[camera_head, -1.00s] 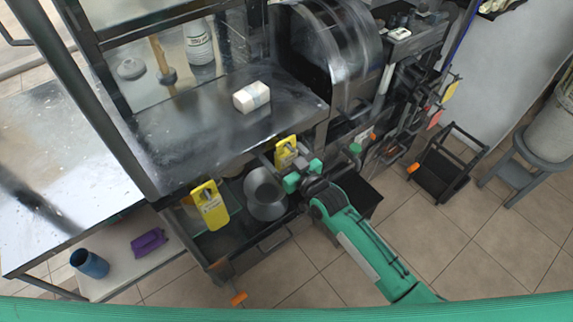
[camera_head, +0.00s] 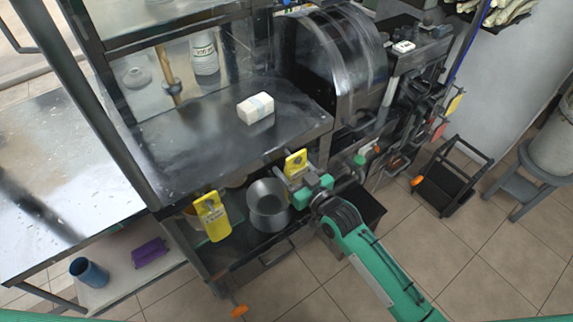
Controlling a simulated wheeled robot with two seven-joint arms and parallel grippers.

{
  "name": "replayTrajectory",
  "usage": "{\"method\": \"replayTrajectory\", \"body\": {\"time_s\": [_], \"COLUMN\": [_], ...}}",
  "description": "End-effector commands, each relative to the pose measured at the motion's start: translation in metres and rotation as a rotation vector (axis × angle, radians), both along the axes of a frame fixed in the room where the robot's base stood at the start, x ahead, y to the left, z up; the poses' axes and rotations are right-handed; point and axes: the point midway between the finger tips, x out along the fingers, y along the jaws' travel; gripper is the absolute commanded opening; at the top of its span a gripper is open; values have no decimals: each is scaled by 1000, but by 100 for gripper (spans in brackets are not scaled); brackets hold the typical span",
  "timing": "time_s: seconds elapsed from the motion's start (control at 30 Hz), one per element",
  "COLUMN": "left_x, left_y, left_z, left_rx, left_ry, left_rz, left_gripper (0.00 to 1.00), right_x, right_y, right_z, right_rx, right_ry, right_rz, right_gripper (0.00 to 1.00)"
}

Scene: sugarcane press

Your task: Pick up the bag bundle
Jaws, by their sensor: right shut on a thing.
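Two yellow bag bundles hang along the front edge of the dark metal counter (camera_head: 165,160). One (camera_head: 212,217) hangs at the left, with a hole near its top. The other (camera_head: 296,161) is further right, upright at the counter edge, its lower part hidden by my right gripper. My right gripper (camera_head: 298,180), on the green arm from the lower right, is shut on this right bag bundle. The fingertips are small and partly hidden. My left gripper is not in view.
A white block (camera_head: 256,108) lies on the counter. A grey metal pot (camera_head: 268,205) stands below the edge, left of my right gripper. The press drum (camera_head: 345,55) rises behind. A black rack (camera_head: 452,178) stands on the tiled floor, which has free room in front.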

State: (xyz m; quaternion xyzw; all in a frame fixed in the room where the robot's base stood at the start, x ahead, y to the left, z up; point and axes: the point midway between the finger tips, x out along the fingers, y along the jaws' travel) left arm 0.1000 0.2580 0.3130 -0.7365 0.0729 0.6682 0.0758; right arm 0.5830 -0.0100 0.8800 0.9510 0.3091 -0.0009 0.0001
Motion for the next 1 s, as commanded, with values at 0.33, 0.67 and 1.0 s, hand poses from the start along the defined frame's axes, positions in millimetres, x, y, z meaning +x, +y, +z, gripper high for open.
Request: {"method": "replayTrajectory", "body": {"time_s": [0.33,0.67,1.0], "left_x": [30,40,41], "left_y": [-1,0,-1], "left_z": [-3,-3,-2], "left_rx": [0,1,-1], "left_ry": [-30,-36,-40], "left_rz": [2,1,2], "left_gripper": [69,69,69], "right_x": [-72,-116,-123], "right_y": [-52,-84,-90], "right_z": [-2,0,1], "right_rx": [-2,0,0], "right_ry": [1,-1,-2], "right_rz": [0,0,0], "right_gripper": [36,36,36]}}
